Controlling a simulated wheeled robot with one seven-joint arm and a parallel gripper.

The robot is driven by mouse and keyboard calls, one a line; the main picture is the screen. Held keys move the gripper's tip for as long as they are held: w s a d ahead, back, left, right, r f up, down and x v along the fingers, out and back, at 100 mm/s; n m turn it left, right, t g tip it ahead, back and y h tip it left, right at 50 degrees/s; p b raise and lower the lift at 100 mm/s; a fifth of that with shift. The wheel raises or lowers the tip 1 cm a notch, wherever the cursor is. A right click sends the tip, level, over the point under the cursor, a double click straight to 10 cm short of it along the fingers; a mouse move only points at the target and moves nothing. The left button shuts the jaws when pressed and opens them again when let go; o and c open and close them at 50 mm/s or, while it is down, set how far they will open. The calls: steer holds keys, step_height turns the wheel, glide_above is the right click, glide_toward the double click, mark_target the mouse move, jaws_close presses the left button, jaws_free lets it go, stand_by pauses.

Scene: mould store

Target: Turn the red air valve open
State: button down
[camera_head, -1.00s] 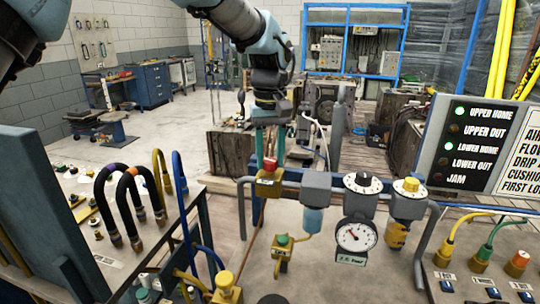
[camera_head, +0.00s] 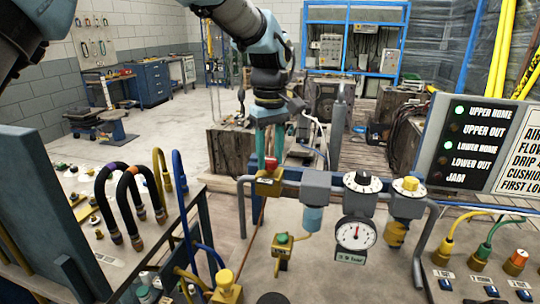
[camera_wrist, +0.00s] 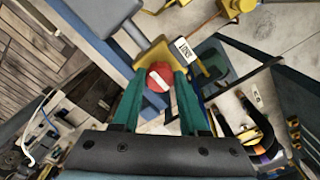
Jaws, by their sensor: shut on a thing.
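The red air valve knob (camera_head: 270,164) sits on top of a yellow valve body (camera_head: 267,187) at the left end of the air unit. In the wrist view the red knob (camera_wrist: 160,75) carries a pale stripe and lies between my two green fingers. My gripper (camera_head: 268,152) points down from above and is shut on the knob. The fingers hide the knob's sides. A round pressure gauge (camera_head: 355,235) hangs at the right of the unit. Its needle points roughly upward, and the small green readout (camera_head: 350,259) below seems to say 3.9 bar.
A black dial (camera_head: 363,182) and a yellow-topped regulator (camera_head: 408,190) stand right of the valve. A grey tube frame (camera_head: 425,240) surrounds the unit. Curved black hoses (camera_head: 128,205) rise from a bench at left. An indicator panel (camera_head: 470,140) shows green lights at upper home and lower home.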

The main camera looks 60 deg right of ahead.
mark_target(270, 159)
steer(key=shift+c, duration=2.2)
jaws_free()
steer(key=shift+r, duration=0.1)
step_height(270, 159, up, 11)
steer(key=b, duration=0.2)
steer(key=shift+b, duration=0.4)
steer(key=shift+f, duration=0.2)
